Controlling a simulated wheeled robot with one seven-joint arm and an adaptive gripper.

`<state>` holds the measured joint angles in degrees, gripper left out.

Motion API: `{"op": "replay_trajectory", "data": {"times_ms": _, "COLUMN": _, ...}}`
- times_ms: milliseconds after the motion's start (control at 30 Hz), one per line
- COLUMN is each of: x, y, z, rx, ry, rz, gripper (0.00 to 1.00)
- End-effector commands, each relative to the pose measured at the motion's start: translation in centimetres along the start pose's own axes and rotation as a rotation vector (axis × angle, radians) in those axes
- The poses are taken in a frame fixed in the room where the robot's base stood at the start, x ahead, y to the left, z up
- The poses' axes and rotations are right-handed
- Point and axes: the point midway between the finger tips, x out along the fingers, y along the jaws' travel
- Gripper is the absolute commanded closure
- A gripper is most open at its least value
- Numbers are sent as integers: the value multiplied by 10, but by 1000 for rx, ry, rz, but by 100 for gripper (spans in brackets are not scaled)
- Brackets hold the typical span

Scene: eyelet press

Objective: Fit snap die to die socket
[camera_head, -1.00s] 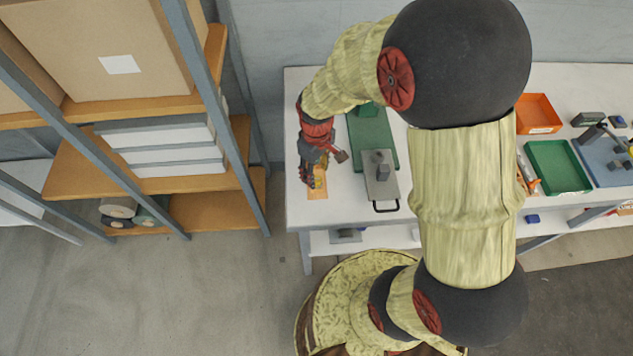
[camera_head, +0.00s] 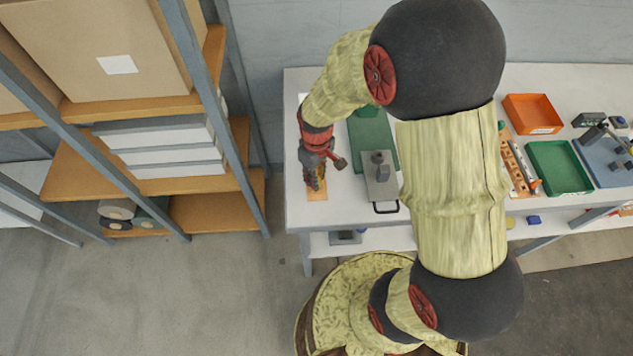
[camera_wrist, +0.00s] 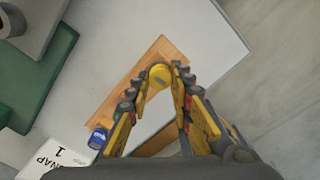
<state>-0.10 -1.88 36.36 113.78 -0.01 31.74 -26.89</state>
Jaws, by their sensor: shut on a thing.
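My gripper (camera_wrist: 160,80) is shut on a small round yellow-brass piece (camera_wrist: 160,74), seemingly the snap die, held between the fingertips. The fingers cover part of it. Beneath them lies a wooden strip (camera_wrist: 140,72), with a blue-topped piece (camera_wrist: 98,137) at its lower end. I cannot tell whether the held piece is clear of the strip. In the head view my gripper (camera_head: 316,183) is over the wooden strip (camera_head: 317,194) at the table's left end. The green press base (camera_head: 366,125) and a grey plate with a post (camera_head: 380,185) stand to its right. I cannot make out the die socket.
A card reading "SNAP 1" (camera_wrist: 60,158) lies near the strip. An orange tray (camera_head: 532,113) and a green tray (camera_head: 558,166) stand at the right of the white table (camera_head: 340,208). A shelf rack (camera_head: 225,120) stands left of the table.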

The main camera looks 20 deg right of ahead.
Motion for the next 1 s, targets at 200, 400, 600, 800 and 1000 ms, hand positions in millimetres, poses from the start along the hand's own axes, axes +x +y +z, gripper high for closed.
{"op": "replay_trajectory", "data": {"times_ms": 200, "x": 0, "y": 0, "z": 0, "rx": 0, "ry": 0, "rz": 0, "gripper": 100}}
{"op": "replay_trajectory", "data": {"times_ms": 400, "x": 0, "y": 0, "z": 0, "rx": 0, "ry": 0, "rz": 0, "gripper": 100}}
{"op": "replay_trajectory", "data": {"times_ms": 600, "x": -2, "y": 0, "z": 0, "rx": 0, "ry": 1, "rz": 0, "gripper": 100}}
{"op": "replay_trajectory", "data": {"times_ms": 800, "x": -19, "y": 0, "z": 0, "rx": 0, "ry": 2, "rz": 1, "gripper": 100}}
{"op": "replay_trajectory", "data": {"times_ms": 1000, "x": -54, "y": 0, "z": 16, "rx": 2, "ry": 4, "rz": 2, "gripper": 100}}
